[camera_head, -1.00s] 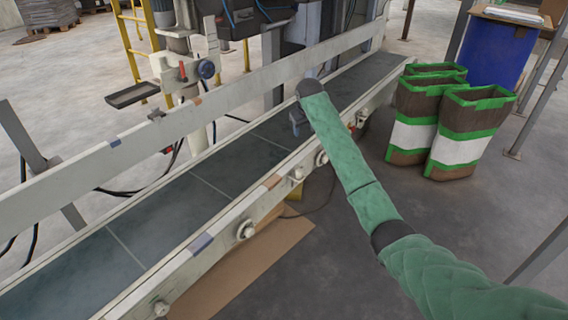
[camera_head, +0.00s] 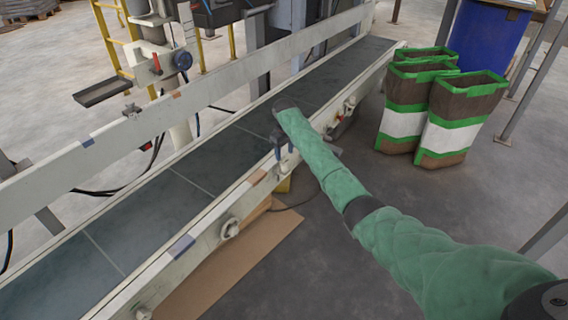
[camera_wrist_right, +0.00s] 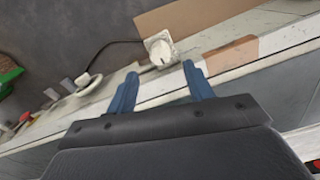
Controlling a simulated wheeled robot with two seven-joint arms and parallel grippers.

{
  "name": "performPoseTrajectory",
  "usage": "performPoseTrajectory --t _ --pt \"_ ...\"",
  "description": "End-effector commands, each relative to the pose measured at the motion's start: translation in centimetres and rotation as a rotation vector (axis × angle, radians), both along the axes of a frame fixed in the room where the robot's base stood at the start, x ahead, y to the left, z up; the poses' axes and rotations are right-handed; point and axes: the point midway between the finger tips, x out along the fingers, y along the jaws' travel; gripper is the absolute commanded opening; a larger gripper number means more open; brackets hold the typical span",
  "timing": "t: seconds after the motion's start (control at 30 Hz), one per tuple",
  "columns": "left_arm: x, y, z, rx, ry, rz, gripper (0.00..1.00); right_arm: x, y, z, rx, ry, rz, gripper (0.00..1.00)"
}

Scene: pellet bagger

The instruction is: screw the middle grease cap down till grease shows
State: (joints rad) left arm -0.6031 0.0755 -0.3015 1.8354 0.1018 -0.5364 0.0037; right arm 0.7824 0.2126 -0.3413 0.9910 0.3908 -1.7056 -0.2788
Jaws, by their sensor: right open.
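The conveyor's near rail carries several pale round fittings that look like grease caps. One cap (camera_head: 229,228) shows clearly in the head view, and another cap (camera_head: 143,313) sits at the bottom edge. My right gripper (camera_head: 283,147) is at the near rail, pointing down, and hides part of it. In the right wrist view its two blue fingers (camera_wrist_right: 161,76) are apart with nothing between them. A whitish cap on a square mount (camera_wrist_right: 160,47) lies just beyond the fingertips, roughly between them, apart from both. I cannot tell whether it is the middle one. No grease is visible.
The dark conveyor belt (camera_head: 145,215) runs diagonally behind the near rail (camera_head: 186,258). Brown, green and white bags (camera_head: 465,115) stand on the floor at right, beside a blue drum (camera_head: 485,40). Cardboard (camera_head: 240,262) lies below the conveyor. The floor in front is clear.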

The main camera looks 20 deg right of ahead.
Motion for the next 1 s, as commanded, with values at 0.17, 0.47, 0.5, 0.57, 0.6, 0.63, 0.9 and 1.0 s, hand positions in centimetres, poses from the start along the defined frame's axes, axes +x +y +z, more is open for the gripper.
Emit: performPoseTrajectory --t 0.17,0.47,0.5,0.57,0.6,0.63,0.9,1.0 --pt "0.0 0.0 -0.5 0.0 0.0 0.0 0.0 -0.1 0.0 -2.9 0.0 0.002 0.0 0.52" --pt "1.2 -0.2 0.4 -0.008 -0.046 0.005 0.0 0.0 0.0 -5.9 0.0 0.0 0.0 0.52" --pt "1.3 -0.2 0.5 -0.008 -0.05 0.005 0.0 0.0 0.0 -6.1 0.0 0.0 0.0 0.52" --pt "1.4 -0.2 0.6 -0.009 -0.053 0.006 0.0 0.0 0.0 -6.2 -0.001 0.0 0.0 0.52" --pt "1.4 -0.2 0.6 -0.01 -0.055 0.006 0.0 0.0 0.0 -6.3 -0.001 0.0 0.0 0.52" --pt "1.5 -0.2 0.6 -0.011 -0.056 0.006 0.0 0.0 0.0 -6.3 -0.001 0.0 0.0 0.52" --pt "1.5 -0.2 0.6 -0.011 -0.057 0.006 0.0 0.0 0.0 -6.3 -0.001 0.0 0.0 0.36" --pt "1.4 -0.2 0.6 -0.011 -0.056 0.006 0.0 0.0 0.0 -6.3 -0.001 0.0 0.0 0.17"
